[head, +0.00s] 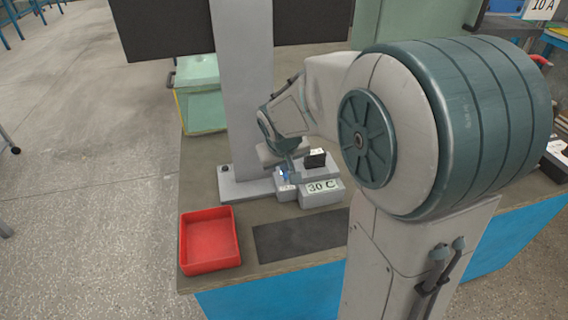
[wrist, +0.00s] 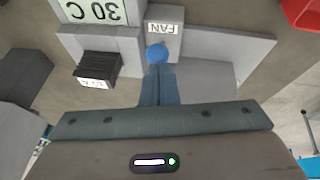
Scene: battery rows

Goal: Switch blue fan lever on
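The fan lever shows in the wrist view as a round blue knob (wrist: 156,52) beside a grey block with a FAN label (wrist: 163,28). In the head view, a small bit of blue (head: 284,174) shows at the lever, mostly hidden by my gripper. My gripper (wrist: 160,70) has its two fingers side by side with no clear gap, tips right at the blue knob. I cannot tell whether they touch it. In the head view my gripper (head: 287,172) reaches down over the FAN block (head: 286,192). Which way the lever is set is unclear.
A grey block labelled 30 C (head: 320,192) adjoins the FAN block. A black part (wrist: 98,66) with a small white label is close to my fingers. A grey column (head: 243,100) stands behind. A red tray (head: 210,265) and a dark mat (head: 300,236) lie in front.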

